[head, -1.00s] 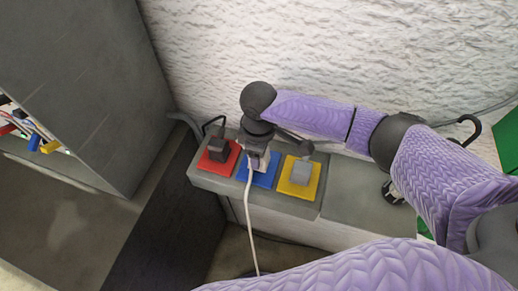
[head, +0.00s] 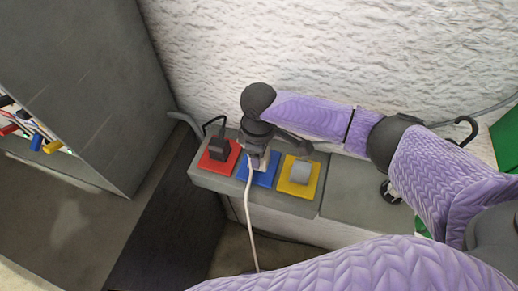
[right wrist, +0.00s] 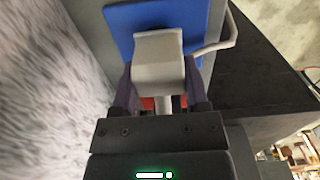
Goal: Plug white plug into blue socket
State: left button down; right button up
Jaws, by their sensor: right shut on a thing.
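My right gripper (head: 257,160) is over the blue socket (head: 265,177) on the grey ledge and is shut on the white plug (right wrist: 160,60). In the right wrist view the plug sits between the two fingers (right wrist: 162,85), with the blue socket plate (right wrist: 125,30) behind it. Its white cable (head: 251,220) hangs down over the ledge's front; part of it also loops beside the plug in the wrist view. The gripper hides much of the plug in the head view. I cannot tell whether the plug's prongs are in the socket. My left gripper is not in view.
A red socket (head: 231,160) with a black plug (head: 218,144) lies left of the blue one. A yellow socket (head: 298,187) with a grey plug (head: 301,173) lies to the right. A rough white wall rises behind. A grey cabinet (head: 85,80) stands at the left.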

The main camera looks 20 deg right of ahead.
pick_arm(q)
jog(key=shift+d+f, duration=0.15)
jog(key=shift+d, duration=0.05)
pick_arm(e)
jog(key=shift+f, duration=0.2)
jog(key=shift+f, duration=0.2)
pick_arm(q)
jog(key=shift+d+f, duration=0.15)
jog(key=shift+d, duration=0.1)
jog(key=shift+b, duration=0.3)
pick_arm(e)
jog(key=shift+f, duration=0.15)
jog(key=o, duration=1.3)
jog(key=shift+c, duration=0.2)
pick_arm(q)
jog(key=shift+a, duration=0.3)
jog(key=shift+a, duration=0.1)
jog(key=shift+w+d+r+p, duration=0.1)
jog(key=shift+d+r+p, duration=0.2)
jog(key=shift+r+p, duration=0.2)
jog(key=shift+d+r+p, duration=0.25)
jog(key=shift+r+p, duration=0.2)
pick_arm(e)
notch_tip(320, 180, up, 10)
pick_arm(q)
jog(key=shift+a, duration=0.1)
